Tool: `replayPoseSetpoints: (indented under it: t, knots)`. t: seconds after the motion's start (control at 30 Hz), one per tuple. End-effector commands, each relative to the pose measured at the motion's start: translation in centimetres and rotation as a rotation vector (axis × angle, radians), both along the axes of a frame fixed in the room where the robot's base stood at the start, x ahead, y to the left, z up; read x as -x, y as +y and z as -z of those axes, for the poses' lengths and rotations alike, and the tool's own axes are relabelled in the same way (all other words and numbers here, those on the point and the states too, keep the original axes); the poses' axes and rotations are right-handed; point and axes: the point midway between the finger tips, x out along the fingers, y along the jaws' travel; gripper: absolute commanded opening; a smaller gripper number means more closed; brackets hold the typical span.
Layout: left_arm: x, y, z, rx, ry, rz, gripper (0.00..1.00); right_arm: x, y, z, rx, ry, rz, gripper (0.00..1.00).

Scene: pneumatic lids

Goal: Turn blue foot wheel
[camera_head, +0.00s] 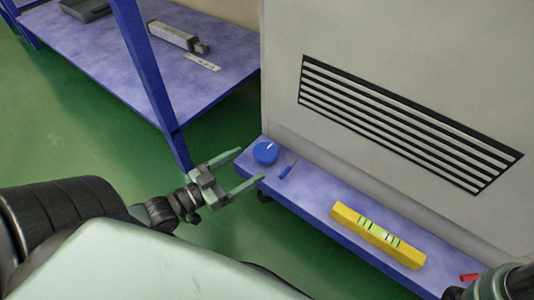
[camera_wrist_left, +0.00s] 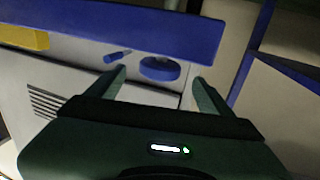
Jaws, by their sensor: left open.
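The blue foot wheel (camera_head: 265,153) is a round blue disc with a white mark, at the left end of a low blue ledge in the head view. It also shows in the left wrist view (camera_wrist_left: 160,69), between the fingers as seen from there. My left gripper (camera_head: 250,168) is open and empty, its two green fingers pointing toward the wheel. The fingertips are close to the wheel; whether they touch it I cannot tell. Part of my right arm shows at the bottom right; its fingers are not visible.
A small blue tool (camera_head: 286,171) lies right beside the wheel on the ledge (camera_head: 315,200). A yellow spirit level (camera_head: 378,235) and a red object (camera_head: 468,277) lie farther right. A grey cabinet (camera_head: 400,60) with a vent stands behind. A blue table (camera_head: 110,60) is at the upper left.

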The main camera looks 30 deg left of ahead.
Motion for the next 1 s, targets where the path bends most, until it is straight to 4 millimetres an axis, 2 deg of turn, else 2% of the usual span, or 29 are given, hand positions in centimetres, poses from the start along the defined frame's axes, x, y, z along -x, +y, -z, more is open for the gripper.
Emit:
replayPoseSetpoints:
  t: [0.3,0.43,0.6,0.83,1.0]
  knots:
    - [-4.6,-1.6,0.2,0.002,-0.009,0.001,0.81,-0.1,0.0,3.6,0.0,0.002,0.0,0.36]
    - [-6.1,-2.1,0.1,0.001,-0.007,-0.001,0.81,-0.1,0.0,4.4,0.0,0.002,0.0,0.36]
    - [-6.9,-2.4,-0.1,0.0,-0.002,0.001,0.81,-0.1,0.0,4.7,0.0,0.001,0.0,0.36]
    - [-6.9,-2.5,-0.2,-0.001,-0.001,0.001,0.81,0.0,0.0,4.7,0.0,0.001,0.0,0.36]
    - [-6.9,-2.5,-0.1,-0.001,-0.001,0.001,0.34,0.0,0.0,4.7,0.0,0.001,0.0,0.36]
